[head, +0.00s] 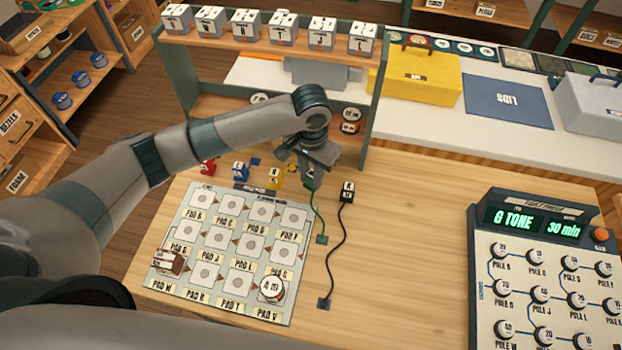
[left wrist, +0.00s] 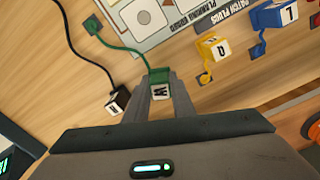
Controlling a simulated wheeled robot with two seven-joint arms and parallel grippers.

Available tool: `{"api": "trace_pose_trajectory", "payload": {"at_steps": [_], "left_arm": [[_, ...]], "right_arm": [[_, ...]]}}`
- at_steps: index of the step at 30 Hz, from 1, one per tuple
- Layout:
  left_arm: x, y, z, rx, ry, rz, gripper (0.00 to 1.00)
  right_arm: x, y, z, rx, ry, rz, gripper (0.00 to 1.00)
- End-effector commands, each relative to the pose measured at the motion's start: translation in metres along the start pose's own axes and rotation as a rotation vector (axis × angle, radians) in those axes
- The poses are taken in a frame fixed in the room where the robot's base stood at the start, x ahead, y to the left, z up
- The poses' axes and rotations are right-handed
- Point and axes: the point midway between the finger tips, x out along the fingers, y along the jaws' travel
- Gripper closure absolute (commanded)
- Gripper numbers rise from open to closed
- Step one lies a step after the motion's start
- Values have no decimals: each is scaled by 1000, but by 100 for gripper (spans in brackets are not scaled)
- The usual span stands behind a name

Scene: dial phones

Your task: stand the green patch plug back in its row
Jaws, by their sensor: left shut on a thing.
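The green patch plug (head: 309,182) is between the fingers of my left gripper (head: 312,168), over the wooden table just beyond the planning board. In the left wrist view the green plug (left wrist: 159,76) sits between the two fingertips (left wrist: 153,97), its white lettered face toward the camera. Its green cord runs to a small green end piece (head: 322,239) on the table. Whether the plug touches the table cannot be told. The row holds a red plug (head: 208,167), a blue plug (head: 241,171) and a yellow plug (head: 275,178) to the left, and a black plug (head: 347,191) to the right.
The planning board (head: 187,215) lies in front of the row, with a brown block (head: 168,262) and a round white-topped piece (head: 272,288) on it. A shelf unit (head: 371,100) stands close behind. A dial console (head: 545,270) is at the right. Table between board and console is mostly clear.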

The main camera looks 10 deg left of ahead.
Motion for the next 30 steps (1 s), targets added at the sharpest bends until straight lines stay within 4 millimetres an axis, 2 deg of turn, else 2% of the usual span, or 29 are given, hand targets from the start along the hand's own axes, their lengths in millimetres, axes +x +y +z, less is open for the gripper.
{"api": "trace_pose_trajectory", "payload": {"at_steps": [6,19,20,21,30], "left_arm": [[21,0,0,0,-1,-1,100],[26,0,0,1,0,-1,100],[26,0,0,1,0,-1,71],[26,0,0,1,0,-1,61],[26,0,0,1,0,-1,59]], "right_arm": [[-9,5,1,-2,-2,5,69],[-10,9,1,-1,-2,9,69],[-9,9,2,-1,-2,9,69],[-9,9,2,-1,-2,9,69],[-9,7,1,0,-2,7,69]]}}
